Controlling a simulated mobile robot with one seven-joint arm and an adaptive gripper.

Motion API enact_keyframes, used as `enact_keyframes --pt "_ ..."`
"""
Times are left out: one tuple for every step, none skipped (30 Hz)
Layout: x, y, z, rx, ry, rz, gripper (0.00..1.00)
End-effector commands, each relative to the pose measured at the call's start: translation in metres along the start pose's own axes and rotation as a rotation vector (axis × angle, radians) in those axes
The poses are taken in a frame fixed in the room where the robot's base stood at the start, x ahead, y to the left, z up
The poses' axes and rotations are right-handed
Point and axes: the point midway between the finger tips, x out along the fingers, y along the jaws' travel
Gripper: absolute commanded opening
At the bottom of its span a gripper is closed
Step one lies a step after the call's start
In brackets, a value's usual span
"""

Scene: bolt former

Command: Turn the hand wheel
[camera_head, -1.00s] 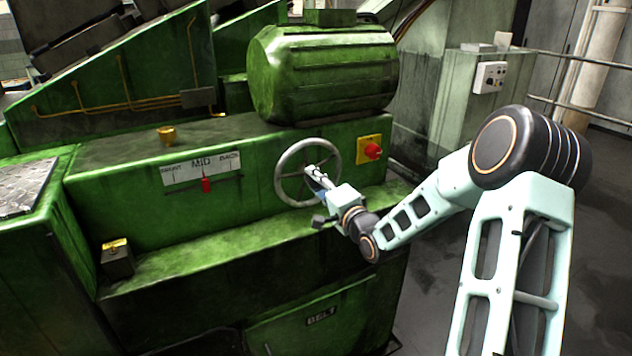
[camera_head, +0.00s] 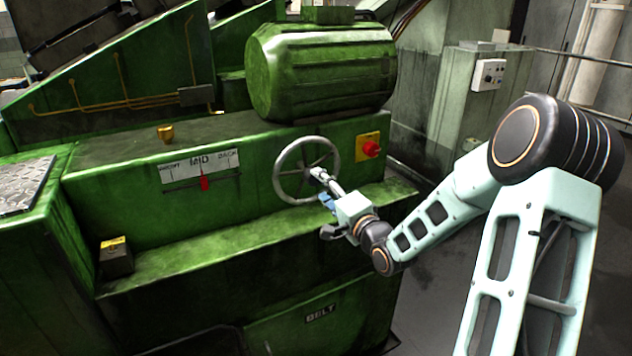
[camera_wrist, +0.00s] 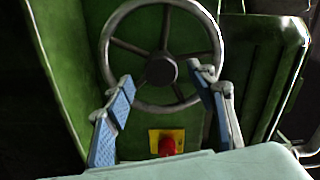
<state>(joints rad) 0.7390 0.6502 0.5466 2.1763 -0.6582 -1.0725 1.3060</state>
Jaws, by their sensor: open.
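The hand wheel (camera_head: 280,176) is a grey metal ring with spokes and a dark hub on the green machine's front face. In the wrist view the hand wheel (camera_wrist: 108,50) fills the upper middle. My gripper (camera_head: 318,186) is at the wheel's lower right in the head view. In the wrist view my gripper (camera_wrist: 163,84) is open, its two blue-padded fingers spread on either side of the wheel's lower part. Whether the fingertips touch the rim cannot be told. The gauge plate (camera_head: 200,165) left of the wheel reads MID, with a red pointer (camera_head: 204,184) below that word.
A red button on a yellow plate (camera_head: 368,147) sits right of the wheel; it also shows in the wrist view (camera_wrist: 166,142). A large green motor (camera_head: 320,72) is above. A green ledge (camera_head: 230,248) runs below. A small black box (camera_head: 116,262) stands at the left.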

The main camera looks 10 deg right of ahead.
Motion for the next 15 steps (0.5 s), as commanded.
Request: enact_keyframes --pt "-0.013 0.000 -0.001 -0.001 0.002 0.003 0.51" --pt "-0.019 0.001 -0.002 -0.001 0.003 0.003 0.51" --pt "-0.028 0.000 -0.001 -0.001 0.002 0.002 0.51" --pt "-0.034 0.000 -0.001 -0.001 0.002 0.003 0.51" --pt "-0.040 0.000 -0.001 -0.001 0.003 0.002 0.51" --pt "-0.047 0.000 -0.001 0.000 0.002 0.002 0.51" --pt "-0.051 0.000 -0.001 0.000 0.002 0.002 0.51" --pt "-0.056 0.000 -0.001 0.000 0.001 0.002 0.51" --pt "-0.061 0.000 -0.001 0.000 0.002 0.000 0.51" --pt "-0.064 0.000 -0.001 0.000 0.002 0.000 0.51" --pt "-0.067 0.000 -0.001 0.001 0.001 0.001 0.51" --pt "-0.070 0.000 0.000 0.001 0.001 0.001 0.51" --pt "-0.071 0.000 0.000 0.001 0.001 0.001 0.51" --pt "-0.072 0.000 0.000 0.001 0.000 0.000 0.51" --pt "-0.073 0.000 0.000 0.001 0.000 0.000 0.51"
